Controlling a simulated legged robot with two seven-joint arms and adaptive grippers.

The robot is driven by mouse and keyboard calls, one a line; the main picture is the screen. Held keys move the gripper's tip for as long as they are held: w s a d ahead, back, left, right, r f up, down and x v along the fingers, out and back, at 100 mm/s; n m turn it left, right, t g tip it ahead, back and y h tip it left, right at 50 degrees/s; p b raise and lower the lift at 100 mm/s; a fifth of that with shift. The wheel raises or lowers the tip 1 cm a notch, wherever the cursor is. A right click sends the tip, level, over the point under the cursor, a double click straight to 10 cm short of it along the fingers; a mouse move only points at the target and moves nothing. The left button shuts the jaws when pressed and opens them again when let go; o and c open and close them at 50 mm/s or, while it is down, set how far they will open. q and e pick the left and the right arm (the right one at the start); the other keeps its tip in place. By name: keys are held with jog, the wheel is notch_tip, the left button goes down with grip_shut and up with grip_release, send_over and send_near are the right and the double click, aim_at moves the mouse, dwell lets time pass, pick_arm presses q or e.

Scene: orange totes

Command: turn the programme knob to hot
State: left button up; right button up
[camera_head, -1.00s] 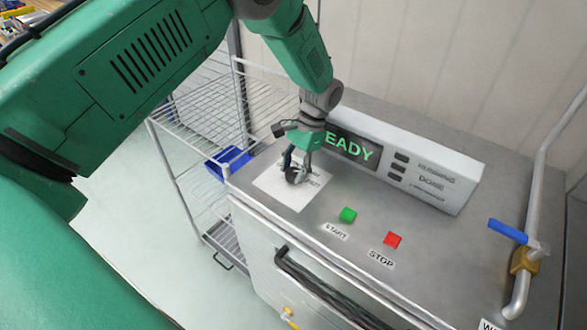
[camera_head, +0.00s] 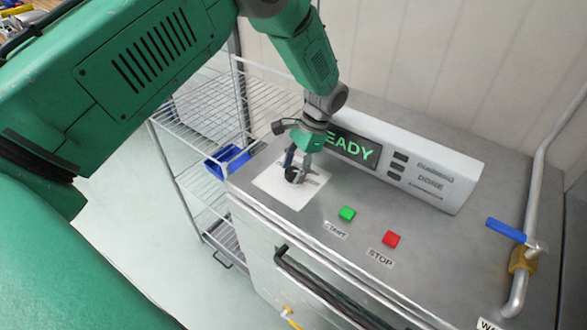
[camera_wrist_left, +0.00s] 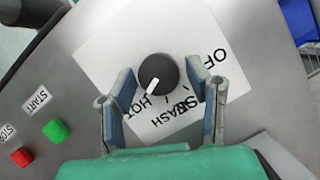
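The programme knob (camera_wrist_left: 158,73) is round and black with a white pointer mark, on a white label sheet (camera_wrist_left: 100,55). In the left wrist view the pointer is toward the word HOT (camera_wrist_left: 150,108); OFF and WASH also show. My left gripper (camera_wrist_left: 160,76) is open, with one finger on each side of the knob and a gap on both sides. In the head view the left gripper (camera_head: 304,168) is over the knob (camera_head: 294,175) at the machine's left end. My right gripper is not in view.
A green START button (camera_head: 347,214) and a red STOP button (camera_head: 391,239) are on the steel top. A display panel (camera_head: 350,148) behind the gripper shows "EADY". A blue-handled valve (camera_head: 507,230) is at the right. A wire rack (camera_head: 195,110) stands at the left.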

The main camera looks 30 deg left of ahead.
pick_arm(q)
jog(key=shift+f, duration=0.1)
jog(key=shift+w+r, duration=0.1)
jog(key=shift+r, duration=0.25)
jog(key=v, duration=1.1)
jog(key=shift+w, duration=0.25)
jog(key=shift+d, duration=0.1)
